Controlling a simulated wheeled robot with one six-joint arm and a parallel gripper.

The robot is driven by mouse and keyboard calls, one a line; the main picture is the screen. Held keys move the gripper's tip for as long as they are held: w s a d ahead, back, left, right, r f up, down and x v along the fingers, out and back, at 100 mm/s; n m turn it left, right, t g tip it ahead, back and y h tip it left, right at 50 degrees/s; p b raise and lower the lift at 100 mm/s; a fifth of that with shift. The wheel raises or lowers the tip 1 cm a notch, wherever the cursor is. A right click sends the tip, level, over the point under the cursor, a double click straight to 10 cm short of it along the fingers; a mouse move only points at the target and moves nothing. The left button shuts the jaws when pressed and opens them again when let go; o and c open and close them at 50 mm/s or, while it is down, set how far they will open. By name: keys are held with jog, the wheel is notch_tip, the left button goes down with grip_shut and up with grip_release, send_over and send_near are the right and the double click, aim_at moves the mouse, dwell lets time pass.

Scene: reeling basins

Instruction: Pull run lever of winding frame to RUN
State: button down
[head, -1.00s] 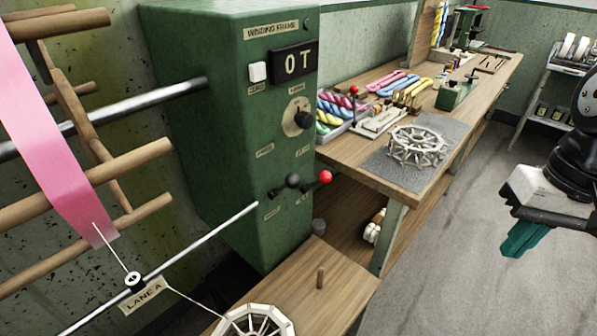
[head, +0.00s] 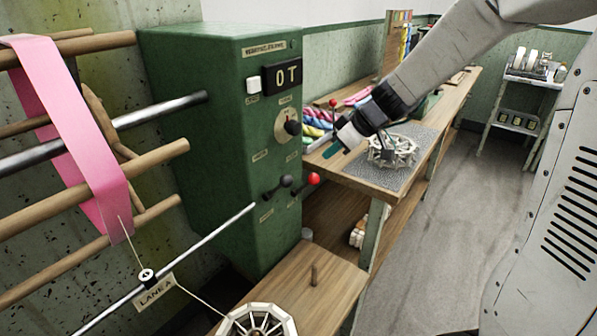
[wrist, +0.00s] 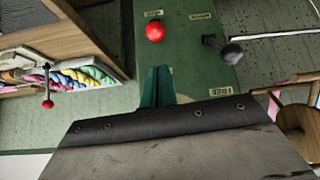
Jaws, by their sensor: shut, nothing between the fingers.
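The winding frame (head: 225,150) is a green cabinet at the centre left of the head view. Two levers stick out low on its front: one with a red ball (head: 313,179) and one with a black ball (head: 286,181). In the wrist view the red ball (wrist: 155,32) lies just beyond my fingertips and the black ball (wrist: 232,54) to the right. My gripper (head: 332,150), with teal fingers, is shut and empty, above and right of the red ball, apart from both levers.
The workbench (head: 365,184) at right holds a reel on a grey mat and coloured skeins.

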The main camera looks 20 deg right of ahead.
jog(key=shift+a, duration=0.1)
dwell(0.3)
send_over(305, 185)
jog(key=f, duration=0.8)
jog(key=shift+s+d, duration=0.35)
jog(key=shift+s, duration=0.05)
jog(key=shift+s+d, duration=0.1)
jog(key=shift+s, duration=0.05)
